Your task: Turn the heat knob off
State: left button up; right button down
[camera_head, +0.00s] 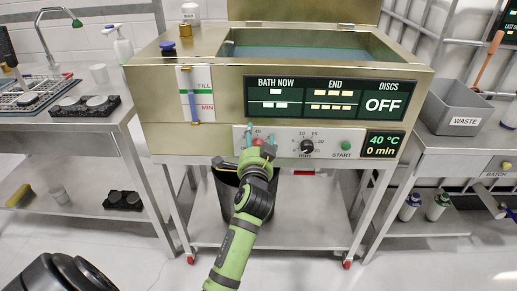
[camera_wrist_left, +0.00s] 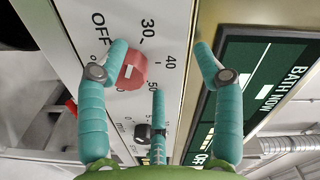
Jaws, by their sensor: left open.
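The red heat knob (camera_head: 257,142) sits on the white control strip at the front of the brass-coloured bath machine (camera_head: 215,135). In the left wrist view the knob (camera_wrist_left: 132,70) has a pale mark on its face, with OFF, 30, 40 and 50 printed around it. I cannot tell exactly which label the mark points to. My left gripper (camera_head: 261,137) is at the strip in front of the knob, open. In the left wrist view its teal fingers (camera_wrist_left: 160,62) spread around the knob, which lies close to the left finger. My right gripper is not in view.
A black timer knob (camera_head: 307,147) and green START button (camera_head: 346,146) are to the right on the strip. The display (camera_head: 383,144) reads 40 °C, 0 min. A grey WASTE bin (camera_head: 455,108) stands on the right table. A dark bin (camera_head: 228,190) is below the machine.

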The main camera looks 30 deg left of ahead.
aim_at(260, 113)
pick_arm(q)
jog(key=r, duration=0.4)
jog(key=d+r, duration=0.1)
jog(key=r, duration=0.1)
jog(key=shift+w, duration=0.1)
jog(key=shift+a+r, duration=0.15)
jog(key=shift+r, duration=0.4)
jog(key=shift+f, duration=0.1)
